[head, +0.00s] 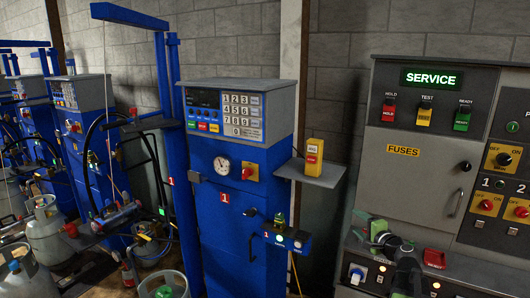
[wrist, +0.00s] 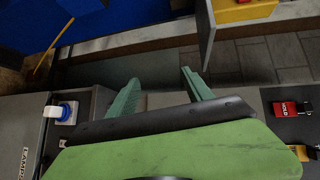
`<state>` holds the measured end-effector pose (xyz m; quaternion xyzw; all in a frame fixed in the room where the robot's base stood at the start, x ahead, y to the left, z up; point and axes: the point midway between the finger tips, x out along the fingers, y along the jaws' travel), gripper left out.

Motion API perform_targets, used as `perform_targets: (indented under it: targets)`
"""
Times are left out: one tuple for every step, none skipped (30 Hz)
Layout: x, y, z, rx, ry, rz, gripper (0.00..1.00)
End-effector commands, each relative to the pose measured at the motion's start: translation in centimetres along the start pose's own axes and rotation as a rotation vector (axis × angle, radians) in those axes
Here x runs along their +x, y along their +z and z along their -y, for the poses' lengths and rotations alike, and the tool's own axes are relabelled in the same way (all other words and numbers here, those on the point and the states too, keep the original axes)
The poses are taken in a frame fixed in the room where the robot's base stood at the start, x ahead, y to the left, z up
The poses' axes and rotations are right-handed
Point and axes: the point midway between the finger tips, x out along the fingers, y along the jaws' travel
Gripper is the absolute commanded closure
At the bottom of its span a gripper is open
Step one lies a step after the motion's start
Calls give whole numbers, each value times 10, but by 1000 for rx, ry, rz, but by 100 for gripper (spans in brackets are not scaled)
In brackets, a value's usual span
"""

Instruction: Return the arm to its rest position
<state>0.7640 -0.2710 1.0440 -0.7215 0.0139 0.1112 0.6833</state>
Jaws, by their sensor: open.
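My gripper (wrist: 160,76) shows in the wrist view with its two green fingers apart and nothing between them. Beyond the fingertips are a grey ledge edge and the brick wall. In the head view my gripper (head: 373,232) is small, at the lower right, above the sloping console in front of the grey service cabinet (head: 418,170). My dark arm (head: 405,262) reaches up to it from the lower edge.
A blue-and-white knob (head: 356,274) and a red switch (head: 434,258) flank my arm on the console. Gas cylinders (head: 45,232) stand farther left.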

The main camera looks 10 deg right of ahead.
Motion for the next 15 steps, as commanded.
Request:
perform_targets:
  targets:
    - [16, 46, -2, -53, 34, 77, 41]
    - [23, 71, -5, -88, 57, 121, 41]
    - [31, 104, -10, -136, 88, 180, 41]
    - [36, 130, -14, -175, 112, 226, 41]
    - [40, 154, -19, -216, 137, 270, 41]
    - [42, 186, -27, -272, 171, 331, 41]
    - [43, 210, -34, -316, 199, 377, 41]
    - [42, 233, -41, -362, 227, 423, 41]
    - [40, 262, -52, -425, 267, 484, 41]
    - [36, 282, -60, -474, 298, 530, 41]
    - [31, 302, -70, -526, 332, 576, 41]
    - [23, 326, -83, -601, 381, 638, 41]
    - [15, 342, -94, -659, 422, 684, 41]
    - [6, 355, -106, -721, 468, 730, 41]
    - [-9, 368, -123, -810, 541, 791, 41]
